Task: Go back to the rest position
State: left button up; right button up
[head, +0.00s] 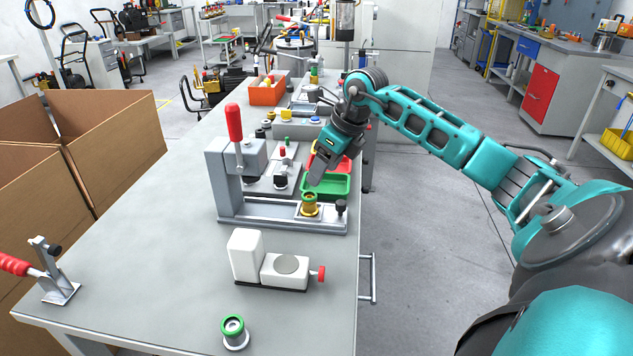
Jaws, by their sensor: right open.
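My right arm comes in from the right, and its teal and dark grey gripper (317,180) points down. Its fingertips are just above and behind a brass-coloured fitting (309,205) standing on the base of a grey press (227,180) with a red lever. The right gripper is open, with nothing seen between its fingers. I cannot tell from this angle whether it touches the fitting. My left arm and gripper are out of view.
A green tray (340,185) is close behind the gripper. A white device (247,257) and a green-ringed cylinder (234,332) stand nearer on the table. A red-handled clamp (58,285) is at the left corner, by cardboard boxes (110,150). Floor right of the table is clear.

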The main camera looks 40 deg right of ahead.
jog(key=shift+v, duration=1.05)
jog(key=shift+a, duration=0.1)
